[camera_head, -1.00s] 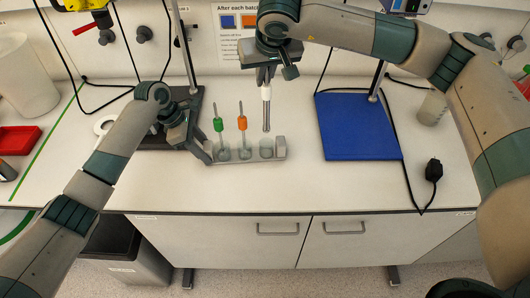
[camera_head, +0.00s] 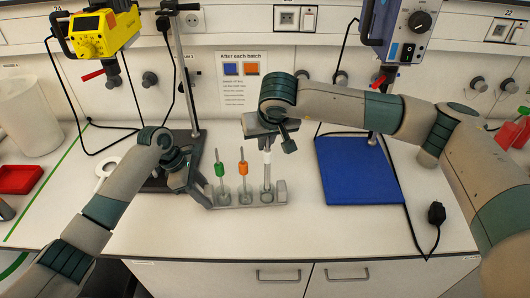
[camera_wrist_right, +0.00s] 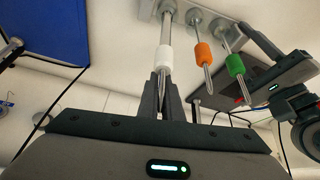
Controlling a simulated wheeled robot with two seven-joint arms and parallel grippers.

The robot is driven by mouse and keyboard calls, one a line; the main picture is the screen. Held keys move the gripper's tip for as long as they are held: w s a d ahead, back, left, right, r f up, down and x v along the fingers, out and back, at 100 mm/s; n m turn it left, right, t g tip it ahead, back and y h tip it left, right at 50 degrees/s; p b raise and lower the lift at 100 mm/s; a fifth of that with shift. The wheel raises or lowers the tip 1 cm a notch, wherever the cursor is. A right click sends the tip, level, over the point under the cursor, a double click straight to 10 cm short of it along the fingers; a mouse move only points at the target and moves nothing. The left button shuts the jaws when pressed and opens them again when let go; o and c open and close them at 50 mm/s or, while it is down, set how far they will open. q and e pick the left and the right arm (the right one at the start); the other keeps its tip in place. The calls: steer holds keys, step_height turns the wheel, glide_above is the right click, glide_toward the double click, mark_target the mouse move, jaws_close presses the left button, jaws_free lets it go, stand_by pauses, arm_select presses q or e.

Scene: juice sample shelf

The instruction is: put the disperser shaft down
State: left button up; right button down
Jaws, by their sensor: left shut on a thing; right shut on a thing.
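The disperser shaft with a white collar (camera_head: 267,157) hangs upright from my right gripper (camera_head: 266,146), which is shut on it. Its lower end reaches into the right-hand cup of the grey rack (camera_head: 281,186); whether it touches the bottom I cannot tell. In the right wrist view the white collar (camera_wrist_right: 165,60) is just beyond the fingers (camera_wrist_right: 165,96). A green-collared shaft (camera_head: 220,170) and an orange-collared shaft (camera_head: 242,168) stand in the other cups. My left gripper (camera_head: 205,199) is shut on the rack's left end.
A blue mat or plate (camera_head: 357,170) lies right of the rack, under a stand. A stand with a yellow device (camera_head: 102,33) is behind my left gripper. A red tray (camera_head: 20,179) and white container (camera_head: 27,118) are at left. The front bench is clear.

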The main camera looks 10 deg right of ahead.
steer(key=shift+f, duration=2)
steer(key=c, duration=1.9)
jaws_free()
steer(key=shift+c, duration=0.2)
steer(key=shift+s+r, duration=0.1)
steer(key=shift+r, duration=0.25)
steer(key=v, duration=1.1)
steer(key=shift+s+r, duration=0.2)
steer(key=shift+r, duration=0.05)
arm_select(q)
steer(key=o, duration=1.5)
steer(key=shift+c, duration=0.2)
